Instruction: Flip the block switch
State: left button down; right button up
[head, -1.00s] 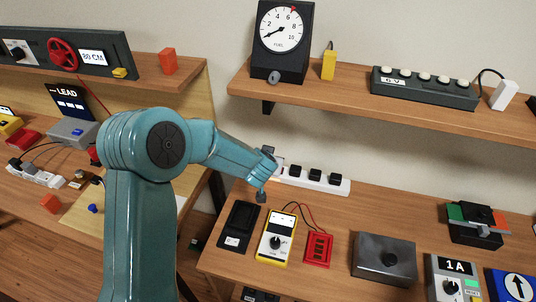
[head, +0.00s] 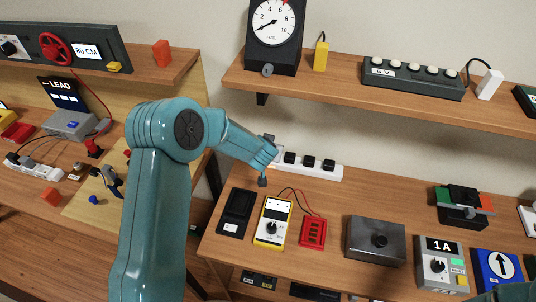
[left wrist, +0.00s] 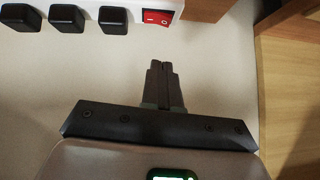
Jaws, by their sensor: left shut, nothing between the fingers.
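The white power strip (head: 326,170) stands at the back of the right table against the wall, with several black plugs in it. In the left wrist view its red rocker switch (left wrist: 157,18), marked with a line and a circle, sits at the strip's end beside the black plugs (left wrist: 66,18). My left gripper (left wrist: 160,66) is shut and empty. In that view its fingertips appear just below the switch, with a visible gap. In the head view the left gripper (head: 262,181) is at the strip's left end, and the switch is hidden or too small to make out.
A black device (head: 235,212), a yellow multimeter (head: 273,222) and a red box (head: 313,232) lie in front of the strip. A shelf (head: 340,85) with a fuel gauge (head: 273,22) hangs above. A grey box (head: 375,240) stands to the right.

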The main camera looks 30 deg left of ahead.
pick_arm(q)
jog(key=x, duration=0.5)
jog(key=shift+w+a+f+p, duration=0.1)
jog(key=shift+w+f+p, duration=0.1)
jog(key=shift+f+p, duration=0.1)
notch_tip(320, 180, down, 2)
jog(key=shift+s+a+f, duration=0.1)
jog(key=shift+s+f, duration=0.05)
jog(key=shift+f, duration=0.05)
jog(key=shift+a+f, duration=0.1)
jog(key=shift+f, duration=0.5)
